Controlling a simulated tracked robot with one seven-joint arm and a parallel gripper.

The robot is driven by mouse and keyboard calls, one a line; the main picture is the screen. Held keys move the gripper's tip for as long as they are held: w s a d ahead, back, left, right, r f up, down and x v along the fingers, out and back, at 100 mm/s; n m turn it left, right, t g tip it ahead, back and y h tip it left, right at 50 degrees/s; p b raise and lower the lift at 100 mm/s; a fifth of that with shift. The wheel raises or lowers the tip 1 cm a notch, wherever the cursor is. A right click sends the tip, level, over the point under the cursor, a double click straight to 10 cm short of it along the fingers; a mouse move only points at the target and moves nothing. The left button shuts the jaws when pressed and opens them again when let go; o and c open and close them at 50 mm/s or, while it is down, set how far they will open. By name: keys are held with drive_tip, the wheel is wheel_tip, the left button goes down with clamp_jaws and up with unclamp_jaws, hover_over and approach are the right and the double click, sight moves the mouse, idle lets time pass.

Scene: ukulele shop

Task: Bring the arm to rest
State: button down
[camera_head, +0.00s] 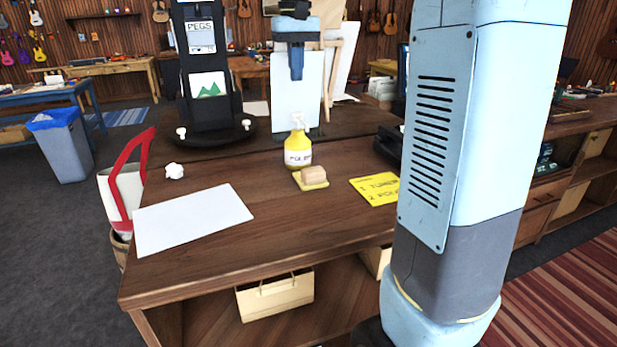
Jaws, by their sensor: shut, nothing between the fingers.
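My arm stands large at the right, in light blue and dark grey, and hides part of the counter. My gripper (296,76) hangs at the top middle, pointing down, above the back of the wooden counter (215,262). Its fingers are together and nothing shows between them. Behind it is a pale upright panel (296,112).
On the counter are a white sheet (190,220), a crumpled paper ball (174,171), a tan block (314,174) on a yellow pad, a yellow note (377,188) and a black stand (212,128). The front middle of the counter is clear.

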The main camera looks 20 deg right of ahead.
drive_tip(key=s+f+t, duration=0.2)
drive_tip(key=s+f, duration=0.4)
drive_tip(key=s, duration=0.7)
drive_tip(key=s+f+t, duration=0.3)
drive_tip(key=s+f, duration=0.3)
drive_tip(key=s, duration=0.7)
drive_tip(key=shift+t, duration=0.3)
